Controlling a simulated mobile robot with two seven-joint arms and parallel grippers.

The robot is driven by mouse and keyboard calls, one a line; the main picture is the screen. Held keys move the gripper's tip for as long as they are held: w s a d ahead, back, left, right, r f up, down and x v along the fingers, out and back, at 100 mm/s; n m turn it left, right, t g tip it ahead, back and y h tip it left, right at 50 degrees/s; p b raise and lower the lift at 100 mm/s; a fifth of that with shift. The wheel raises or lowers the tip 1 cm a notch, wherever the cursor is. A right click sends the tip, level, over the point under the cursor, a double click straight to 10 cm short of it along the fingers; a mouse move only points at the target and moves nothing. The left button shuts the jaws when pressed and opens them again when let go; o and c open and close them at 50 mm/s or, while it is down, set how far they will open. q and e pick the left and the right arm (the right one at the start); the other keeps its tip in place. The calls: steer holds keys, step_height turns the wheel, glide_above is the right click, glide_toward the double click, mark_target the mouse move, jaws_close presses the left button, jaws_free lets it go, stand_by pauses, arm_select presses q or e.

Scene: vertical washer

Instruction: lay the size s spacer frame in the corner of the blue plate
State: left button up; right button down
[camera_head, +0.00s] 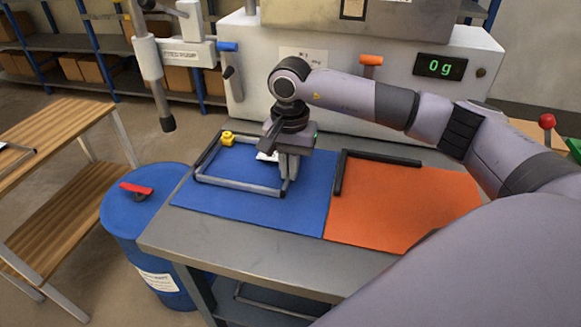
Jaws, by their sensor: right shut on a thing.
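The blue plate (305,215) lies on the left half of the grey worktable. A grey spacer frame (235,187) is low over the plate or on it; I cannot tell if it touches. Its near bar runs along the front and its left side runs back beside a dark edge strip. My right gripper (287,187) points down at the frame's right side and is shut on it. The gripper hides part of that side. A white label-like patch (267,156) shows behind the fingers. No size mark is readable. My left gripper is out of view.
A small yellow part (228,139) is at the plate's back left. An orange plate (400,215) with a dark L-shaped strip (378,158) lies to the right. A machine with a green "0g" display (440,67) stands behind. A blue drum (145,220) stands left of the table.

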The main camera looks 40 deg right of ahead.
steer(key=shift+w, duration=0.4)
stand_by(0.3)
steer(key=c, duration=1.2)
jaws_free()
steer(key=shift+w, duration=0.1)
step_height(320, 180, up, 8)
steer(key=p, duration=0.5)
